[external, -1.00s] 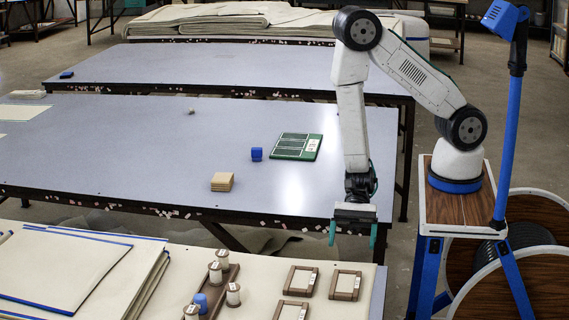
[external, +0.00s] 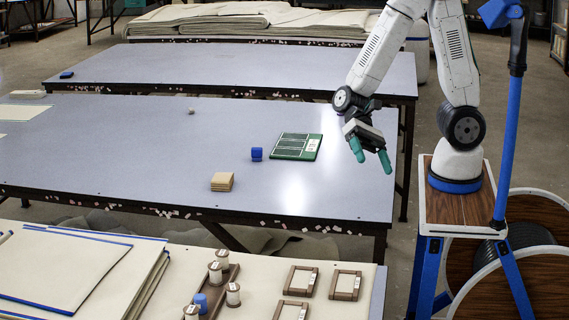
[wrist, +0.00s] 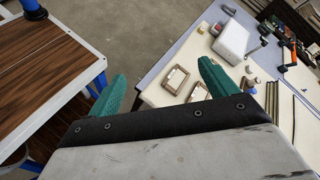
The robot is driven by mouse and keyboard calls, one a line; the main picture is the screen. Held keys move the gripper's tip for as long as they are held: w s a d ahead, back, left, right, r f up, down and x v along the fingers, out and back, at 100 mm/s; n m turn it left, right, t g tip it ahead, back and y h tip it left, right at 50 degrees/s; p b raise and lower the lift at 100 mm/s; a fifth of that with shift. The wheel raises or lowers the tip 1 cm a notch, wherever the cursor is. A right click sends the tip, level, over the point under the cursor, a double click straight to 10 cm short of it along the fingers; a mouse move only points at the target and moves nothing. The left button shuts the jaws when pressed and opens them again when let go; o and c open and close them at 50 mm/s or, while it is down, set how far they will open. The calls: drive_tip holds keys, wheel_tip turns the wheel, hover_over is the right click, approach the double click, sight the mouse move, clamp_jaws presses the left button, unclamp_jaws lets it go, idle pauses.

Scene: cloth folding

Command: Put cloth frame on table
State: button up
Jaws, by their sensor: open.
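Several small brown rectangular frames with pale centres lie flat on the near cream-topped table (external: 260,262) in the external view. One frame (external: 300,280) is left of another frame (external: 345,285), and a third frame (external: 291,311) is cut by the bottom edge. My gripper (external: 371,156) is open and empty above the right end of the grey-blue middle table (external: 110,150). Its teal fingers point down. In the wrist view my gripper (wrist: 162,76) shows its fingers spread, with a brown frame (wrist: 175,79) seen beyond and between them.
On the middle table are a green board (external: 297,147), a blue cube (external: 257,154) and a tan block stack (external: 222,181). The near table holds cloth sheets (external: 65,265) and a wooden tray of spools (external: 215,285). The middle table's front right area is clear.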

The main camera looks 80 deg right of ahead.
drive_tip(key=s+d+r+n+t+h, duration=0.3)
drive_tip(key=d+r+h, duration=0.2)
drive_tip(key=d, duration=0.6)
drive_tip(key=s+d+r+n+t+h, duration=0.3)
drive_tip(key=d+r+h, duration=0.3)
drive_tip(key=d, duration=0.6)
drive_tip(key=shift+s+d+r+n, duration=0.15)
drive_tip(key=shift+d+r+n, duration=0.15)
drive_tip(key=shift+r, duration=0.15)
